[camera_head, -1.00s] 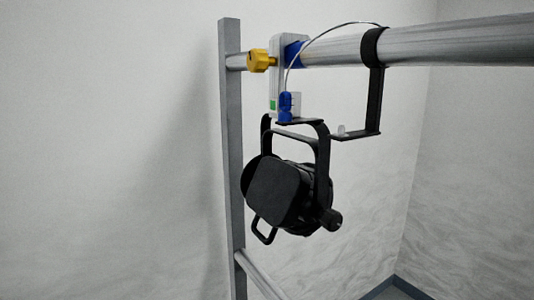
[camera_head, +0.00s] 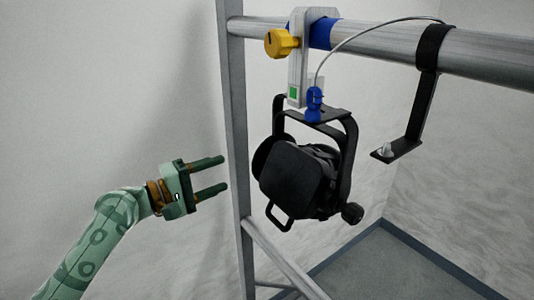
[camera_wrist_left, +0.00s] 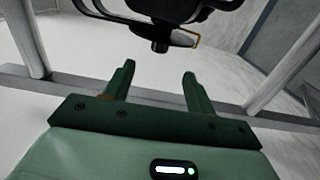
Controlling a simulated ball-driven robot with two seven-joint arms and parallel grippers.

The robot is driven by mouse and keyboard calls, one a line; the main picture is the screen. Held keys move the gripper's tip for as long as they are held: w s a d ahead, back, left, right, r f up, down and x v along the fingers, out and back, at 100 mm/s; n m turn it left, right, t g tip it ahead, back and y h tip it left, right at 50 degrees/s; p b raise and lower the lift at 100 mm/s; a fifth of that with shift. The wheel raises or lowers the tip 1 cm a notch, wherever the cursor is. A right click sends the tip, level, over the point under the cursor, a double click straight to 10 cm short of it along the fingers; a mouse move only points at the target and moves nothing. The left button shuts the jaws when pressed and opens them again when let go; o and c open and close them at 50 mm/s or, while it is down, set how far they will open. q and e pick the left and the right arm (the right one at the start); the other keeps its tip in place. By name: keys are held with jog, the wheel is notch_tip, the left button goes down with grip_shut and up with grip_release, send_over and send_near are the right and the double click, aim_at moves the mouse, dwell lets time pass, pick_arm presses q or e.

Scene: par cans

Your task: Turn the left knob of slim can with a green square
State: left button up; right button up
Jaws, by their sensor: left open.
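The slim black can (camera_head: 295,180) hangs in its black yoke from a grey clamp (camera_head: 299,58) on the rail. The green square (camera_head: 293,92) is on the clamp's lower part. A yellow knob (camera_head: 281,43) is on the clamp's left side. A black knob (camera_head: 352,213) sits at the can's lower right; no knob shows on its left side in the head view. My left gripper (camera_head: 224,174) is open and empty, left of the post and apart from the can. In the left wrist view, the can's dark underside (camera_wrist_left: 165,12) is beyond the fingers (camera_wrist_left: 159,72). My right gripper is not in view.
A grey upright post (camera_head: 238,150) stands between my left gripper and the can. A thick rail (camera_head: 400,43) runs across the top, with a black bracket (camera_head: 422,100) at right. A lower rail (camera_head: 285,265) and a safety cable (camera_head: 365,38) also show.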

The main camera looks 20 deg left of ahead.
aim_at(264, 158)
pick_arm(q)
jog(key=p+x, duration=0.2)
jog(key=x, duration=1.1)
jog(key=shift+w+a+f+p, duration=0.15)
jog(key=shift+a+p, duration=0.1)
jog(key=shift+p, duration=0.15)
jog(key=shift+w+d, duration=0.2)
jog(key=shift+w, duration=0.25)
jog(key=shift+s, duration=0.1)
jog(key=shift+c, duration=0.7)
jog(key=c, duration=0.9)
jog(key=shift+o, duration=0.2)
jog(key=shift+f, duration=0.1)
